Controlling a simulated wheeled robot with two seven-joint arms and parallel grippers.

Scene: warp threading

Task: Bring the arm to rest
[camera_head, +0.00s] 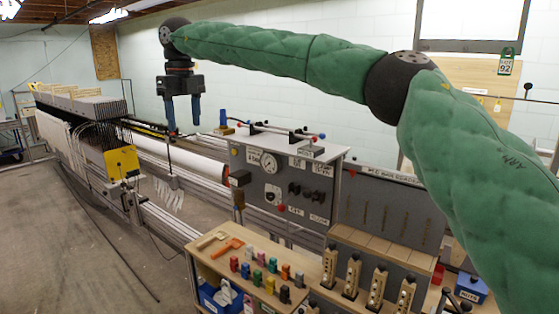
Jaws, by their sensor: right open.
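My right arm, in a quilted green cover, comes in from the right edge and reaches up and across to the left. My right gripper (182,114) hangs from its end, pointing down, with two dark blue fingers. It is open and nothing shows between the fingers. It is in front of the pale wall and appears above the long rails of the warping machine (160,150). I cannot judge its height exactly. My left gripper is not in view.
A grey control panel (268,162) with a gauge stands below the arm. A wooden bench (215,262) holds coloured spools and tools. A wooden rack (370,250) has several upright wooden holders. A yellow plate (122,162) sits at left. The grey floor (70,260) is open at lower left.

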